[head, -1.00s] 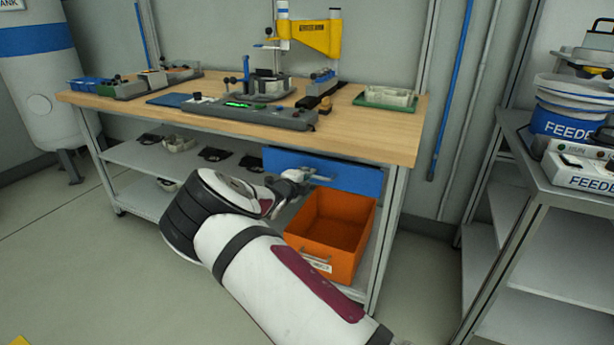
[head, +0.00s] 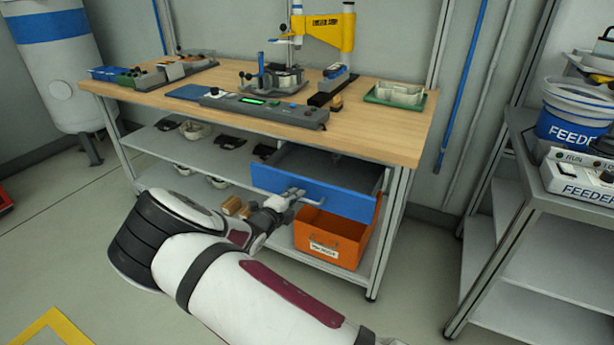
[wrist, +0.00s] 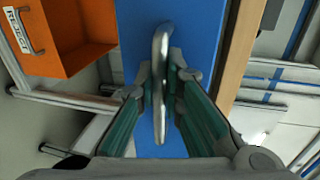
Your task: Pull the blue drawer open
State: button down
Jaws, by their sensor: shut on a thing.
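The blue drawer (head: 318,193) is under the right part of the workbench top and stands partly out, with its grey inside showing behind the blue front. In the wrist view its blue front (wrist: 205,25) runs up and down the middle. Its metal bar handle (wrist: 160,85) stands between my two fingers. My gripper (head: 290,197) is at the drawer front in the head view, and in the wrist view my gripper (wrist: 160,90) is shut on the handle, one finger on each side.
An orange reject bin (head: 330,238) is on the lower shelf just below the drawer. The wooden bench top (head: 385,135) carries a control panel, a yellow press and a green tray. A grey table (head: 560,190) with feeder units stands at the right. The floor in front is clear.

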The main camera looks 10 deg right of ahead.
jog(key=f+p+v, duration=0.2)
jog(key=p+v, duration=0.1)
jog(key=v, duration=0.9)
jog(key=shift+s+a+f, duration=0.25)
jog(key=shift+s+f, duration=0.05)
jog(key=c, duration=2)
grip_release()
jog(key=shift+o, duration=0.2)
jog(key=v, duration=1.2)
